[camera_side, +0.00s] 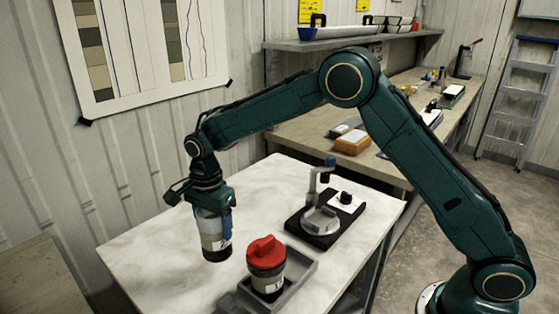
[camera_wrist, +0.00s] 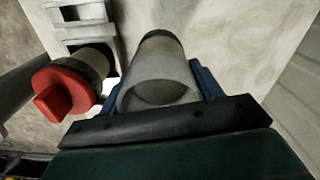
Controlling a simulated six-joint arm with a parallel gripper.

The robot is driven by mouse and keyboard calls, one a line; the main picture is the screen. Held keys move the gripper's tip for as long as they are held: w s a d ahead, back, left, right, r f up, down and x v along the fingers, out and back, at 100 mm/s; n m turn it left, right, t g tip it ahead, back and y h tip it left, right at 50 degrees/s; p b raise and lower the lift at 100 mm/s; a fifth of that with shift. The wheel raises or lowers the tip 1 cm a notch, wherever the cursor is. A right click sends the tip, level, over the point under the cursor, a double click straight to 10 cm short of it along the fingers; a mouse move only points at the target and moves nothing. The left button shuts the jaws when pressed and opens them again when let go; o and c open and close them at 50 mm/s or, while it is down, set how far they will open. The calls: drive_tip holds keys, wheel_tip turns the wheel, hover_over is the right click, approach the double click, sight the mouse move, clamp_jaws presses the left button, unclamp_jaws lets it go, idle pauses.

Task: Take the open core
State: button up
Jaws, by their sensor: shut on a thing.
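The open core (camera_side: 215,240) is a pale cylindrical liner with a dark lower end and a small label. My gripper (camera_side: 213,208) is shut on it near its top and holds it upright over the left part of the white table. In the wrist view the open core (camera_wrist: 158,72) shows its uncapped, hollow-looking end between the blue jaw pads of my gripper (camera_wrist: 158,92). I cannot tell for sure whether its lower end clears the table. A second core with a red cap (camera_side: 266,262) stands in a grey tray; its red cap also shows in the wrist view (camera_wrist: 65,93).
The grey tray (camera_side: 305,270) lies at the table's front, right of the held core. A black-based fixture with an upright post (camera_side: 322,222) stands behind it. The white table (camera_side: 160,250) is clear at left and back. A wall with a chart is close behind.

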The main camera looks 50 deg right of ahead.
wheel_tip(320, 180, up, 14)
drive_tip(key=shift+f, duration=0.2)
idle(0.7)
